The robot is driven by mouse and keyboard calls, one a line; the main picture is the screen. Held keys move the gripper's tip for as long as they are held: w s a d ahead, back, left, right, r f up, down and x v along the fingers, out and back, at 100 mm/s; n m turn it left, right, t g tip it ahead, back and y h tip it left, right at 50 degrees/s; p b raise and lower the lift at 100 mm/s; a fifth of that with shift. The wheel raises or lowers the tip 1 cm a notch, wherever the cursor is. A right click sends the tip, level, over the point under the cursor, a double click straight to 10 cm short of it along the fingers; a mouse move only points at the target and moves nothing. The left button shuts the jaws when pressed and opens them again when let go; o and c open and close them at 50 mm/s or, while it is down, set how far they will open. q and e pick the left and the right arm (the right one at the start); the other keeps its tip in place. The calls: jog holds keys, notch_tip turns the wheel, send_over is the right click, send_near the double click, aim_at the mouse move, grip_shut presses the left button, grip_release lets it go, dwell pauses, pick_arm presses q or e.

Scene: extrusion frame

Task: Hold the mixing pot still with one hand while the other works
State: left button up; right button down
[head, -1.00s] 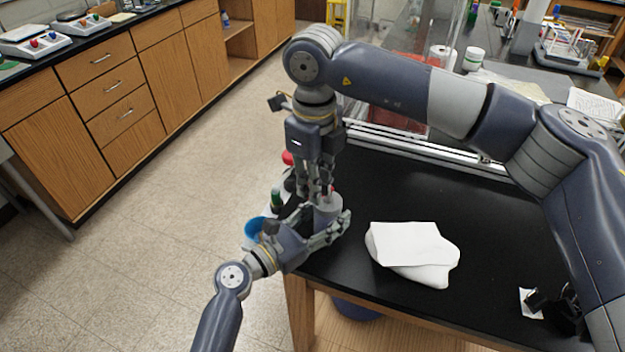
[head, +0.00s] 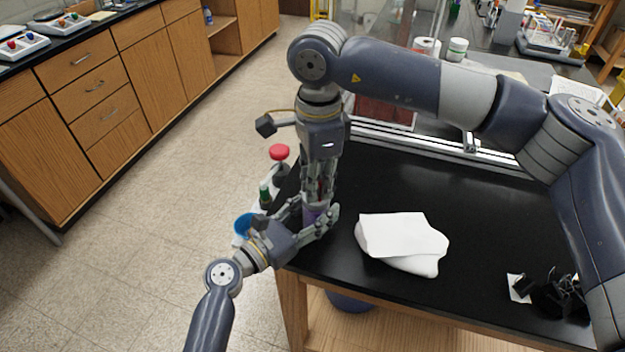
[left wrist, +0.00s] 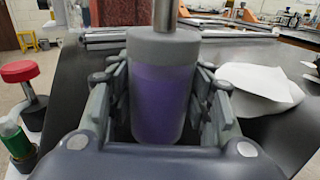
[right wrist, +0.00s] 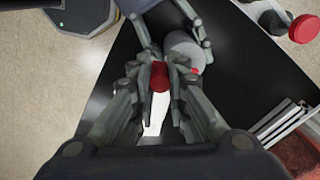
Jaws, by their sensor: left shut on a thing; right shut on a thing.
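The mixing pot, a grey cylinder with a purple band (left wrist: 158,95), stands upright between the fingers of my left gripper (left wrist: 158,120). In the head view the pot (head: 315,212) is at the black table's left front corner. My left gripper (head: 318,222) is shut on its side. A grey rod (left wrist: 165,14) rises from the pot's top. My right gripper (head: 320,190) points down just above the pot, shut on a slim red-ended tool (right wrist: 158,77). The pot's grey top (right wrist: 185,48) shows beyond it. I cannot tell if the rod and red end are one tool.
A white folded cloth or paper (head: 400,240) lies on the black table right of the pot.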

jog(key=shift+w+d+n, duration=0.1)
jog(key=shift+d+n, duration=0.2)
jog(key=shift+n, duration=0.7)
jog(key=c, duration=1.5)
grip_release()
notch_tip(320, 180, up, 12)
jog(key=shift+r, duration=0.1)
